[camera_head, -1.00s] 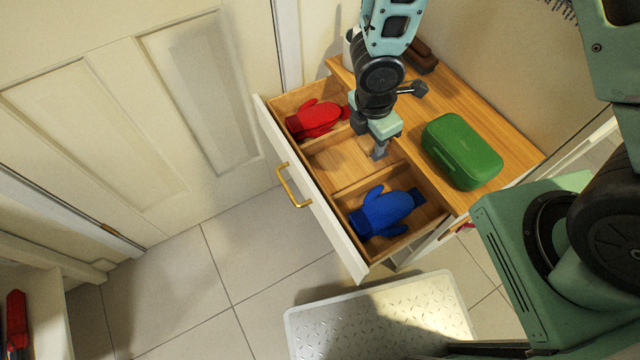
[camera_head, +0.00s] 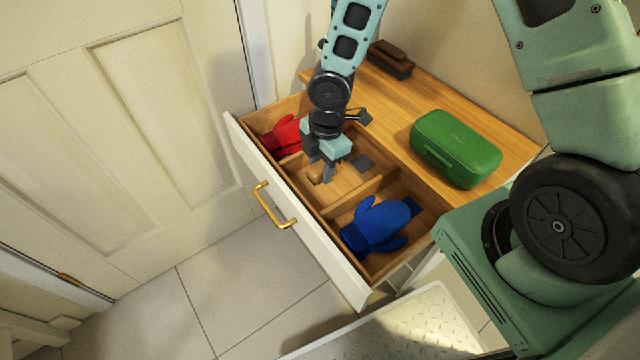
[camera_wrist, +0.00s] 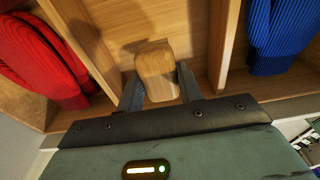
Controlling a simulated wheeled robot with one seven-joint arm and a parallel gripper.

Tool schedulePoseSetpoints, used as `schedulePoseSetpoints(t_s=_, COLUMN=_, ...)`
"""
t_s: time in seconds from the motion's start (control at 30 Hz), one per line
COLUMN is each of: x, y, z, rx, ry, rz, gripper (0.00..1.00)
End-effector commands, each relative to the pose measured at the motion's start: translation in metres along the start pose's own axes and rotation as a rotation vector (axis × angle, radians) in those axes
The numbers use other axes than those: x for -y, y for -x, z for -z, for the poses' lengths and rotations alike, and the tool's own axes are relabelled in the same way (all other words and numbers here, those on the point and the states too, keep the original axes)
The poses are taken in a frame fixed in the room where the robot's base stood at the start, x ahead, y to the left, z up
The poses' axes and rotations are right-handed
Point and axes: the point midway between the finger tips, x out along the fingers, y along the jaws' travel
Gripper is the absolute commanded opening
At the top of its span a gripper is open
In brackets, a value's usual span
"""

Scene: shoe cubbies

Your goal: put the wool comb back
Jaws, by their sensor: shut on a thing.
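My gripper (camera_head: 322,172) is down in the middle compartment of the open drawer (camera_head: 300,237). It is shut on a light wooden piece (camera_wrist: 157,70), which I take to be the wool comb's handle. The piece's rounded end shows between the two fingers in the wrist view, and a bit of it shows at the fingertips in the head view (camera_head: 314,175). The rest of the comb is mostly hidden. A grey patch (camera_head: 360,162) lies just right of the fingers; I cannot tell if it is the comb's head or shadow. Contact with the compartment floor is unclear.
A red mitten (camera_head: 284,134) lies in the far compartment and a blue mitten (camera_head: 376,226) in the near one, behind wooden dividers. On the cabinet top are a green case (camera_head: 455,148) and a brown brush (camera_head: 391,58). A pale textured step (camera_head: 400,328) stands on the floor in front.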

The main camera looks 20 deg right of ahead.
Motion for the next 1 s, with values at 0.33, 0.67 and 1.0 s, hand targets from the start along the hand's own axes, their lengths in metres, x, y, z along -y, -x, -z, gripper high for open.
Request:
schedulePoseSetpoints(t_s=0.33, x=0.000, y=-0.039, z=-0.004, rx=0.000, ry=0.002, rz=0.002, gripper=0.11)
schedulePoseSetpoints(t_s=0.67, x=0.000, y=-0.045, z=-0.005, rx=0.000, ry=0.000, rz=-0.001, gripper=0.11)
schedulePoseSetpoints(t_s=1.0, x=0.000, y=-0.047, z=-0.005, rx=0.000, ry=0.000, rz=-0.001, gripper=0.58)
